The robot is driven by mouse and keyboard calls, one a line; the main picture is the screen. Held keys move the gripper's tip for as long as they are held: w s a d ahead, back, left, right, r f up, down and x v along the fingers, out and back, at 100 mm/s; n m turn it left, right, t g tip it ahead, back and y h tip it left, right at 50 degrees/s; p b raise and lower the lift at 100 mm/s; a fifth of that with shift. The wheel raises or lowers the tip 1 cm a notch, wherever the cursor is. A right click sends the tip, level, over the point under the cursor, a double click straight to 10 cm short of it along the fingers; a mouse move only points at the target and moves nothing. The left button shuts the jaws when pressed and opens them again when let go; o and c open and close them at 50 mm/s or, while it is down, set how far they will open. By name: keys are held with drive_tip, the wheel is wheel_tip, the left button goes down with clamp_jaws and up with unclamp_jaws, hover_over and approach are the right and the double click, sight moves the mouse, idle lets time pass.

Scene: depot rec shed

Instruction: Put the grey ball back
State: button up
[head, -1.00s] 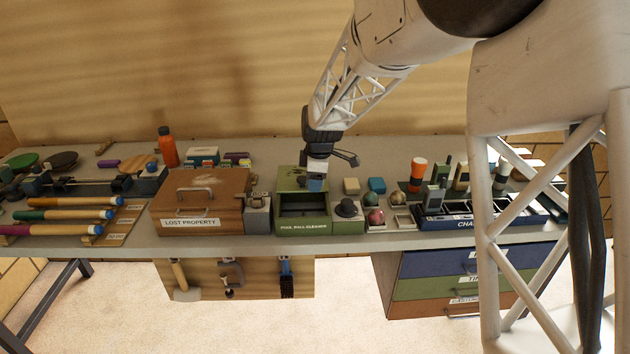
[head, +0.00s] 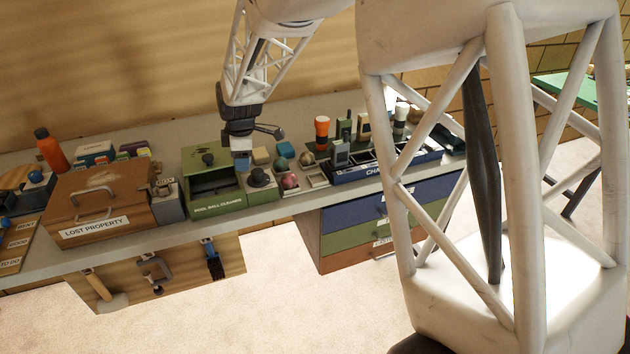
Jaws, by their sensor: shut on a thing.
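My gripper (head: 241,155) points down over the right part of the green pool ball cleaner (head: 223,205). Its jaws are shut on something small. A blue patch shows at the tips, but I cannot make out the held thing. The cleaner has an open dark recess at its front left and a round dark knob-like piece (head: 258,178) on its right part. I cannot clearly pick out a grey ball.
The brown lost property box (head: 100,207) and a grey box (head: 168,204) stand to the left. The blue charging rack (head: 350,173) stands right. My own arm structure blocks the right side.

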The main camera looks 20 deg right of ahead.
drive_tip(key=s+d+f+m, duration=0.1)
drive_tip(key=s+d, duration=0.7)
drive_tip(key=d, duration=0.1)
drive_tip(key=s+d+f+m, duration=0.2)
drive_tip(key=s+d, duration=0.7)
drive_tip(key=shift+s+d+f+m+h, duration=0.2)
drive_tip(key=shift+d+f+m+h, duration=0.1)
drive_tip(key=shift+d+h, duration=0.1)
drive_tip(key=shift+w, duration=0.1)
hover_over(316, 180)
drive_tip(key=shift+s+f, duration=0.4)
drive_tip(key=shift+f, duration=0.35)
drive_tip(key=shift+f, duration=1.75)
drive_tip(key=shift+f, duration=0.65)
